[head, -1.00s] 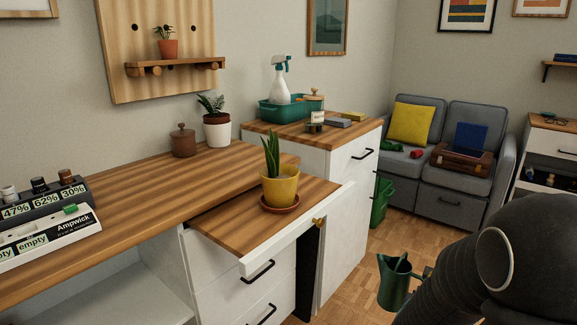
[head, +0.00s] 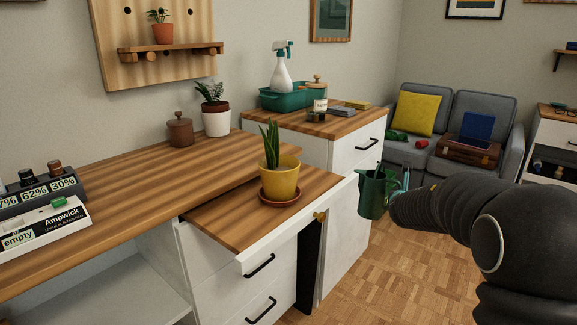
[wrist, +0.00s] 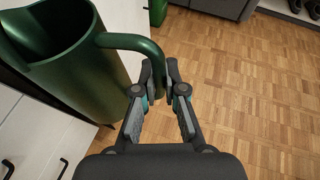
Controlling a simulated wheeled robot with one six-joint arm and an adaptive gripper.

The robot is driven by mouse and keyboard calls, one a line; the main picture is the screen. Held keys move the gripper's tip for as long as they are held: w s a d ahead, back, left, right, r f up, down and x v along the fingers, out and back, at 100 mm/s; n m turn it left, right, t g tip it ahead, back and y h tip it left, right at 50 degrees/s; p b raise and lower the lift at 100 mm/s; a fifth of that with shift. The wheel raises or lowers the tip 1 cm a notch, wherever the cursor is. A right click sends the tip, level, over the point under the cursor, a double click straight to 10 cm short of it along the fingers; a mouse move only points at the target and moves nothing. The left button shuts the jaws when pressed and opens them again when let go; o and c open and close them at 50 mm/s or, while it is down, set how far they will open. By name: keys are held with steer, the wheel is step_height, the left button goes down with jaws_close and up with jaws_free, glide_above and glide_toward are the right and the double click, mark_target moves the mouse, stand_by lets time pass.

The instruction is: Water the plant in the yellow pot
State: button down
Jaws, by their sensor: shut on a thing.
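The yellow pot (head: 280,182) holds a plant with upright green leaves (head: 270,146). It stands on a terracotta saucer on the pulled-out wooden board (head: 225,217) of the desk. A dark green watering can (head: 376,193) is held in the air to the right of the pot, apart from it and about upright. My gripper (wrist: 158,97) is shut on the can's handle in the wrist view, where the open-topped can (wrist: 80,65) fills the upper left. In the head view my gripper is mostly hidden behind my arm and the can.
A cabinet (head: 345,160) behind the board carries a teal tub (head: 300,103) with a spray bottle (head: 283,72). A white-potted plant (head: 216,122) and a brown jar (head: 180,133) stand on the desk. The floor (head: 400,270) right of the drawers is clear.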

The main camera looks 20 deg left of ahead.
steer(key=w+a+r+n+y, duration=0.1)
steer(key=a+r, duration=0.1)
steer(key=r, duration=0.2)
steer(key=w+a+r+n+y, duration=0.2)
steer(key=a+r, duration=0.1)
steer(key=r, duration=0.2)
steer(key=w+a+r+n+g+y, duration=0.1)
steer(key=a+r+y, duration=0.1)
steer(key=r, duration=0.3)
steer(key=shift+w+a+r+n, duration=0.1)
steer(key=shift+w+a+n, duration=0.3)
steer(key=shift+a, duration=0.1)
steer(key=s+a+r+n+g+y, duration=0.3)
steer(key=s+a+n+g+y, duration=0.1)
steer(key=a+n+g+y, duration=0.3)
steer(key=shift+s+a+n+g+y+p, duration=0.35)
steer(key=shift+a+n+g, duration=0.15)
steer(key=shift+n, duration=0.7)
steer(key=shift+s+r, duration=0.1)
steer(key=shift+r, duration=0.1)
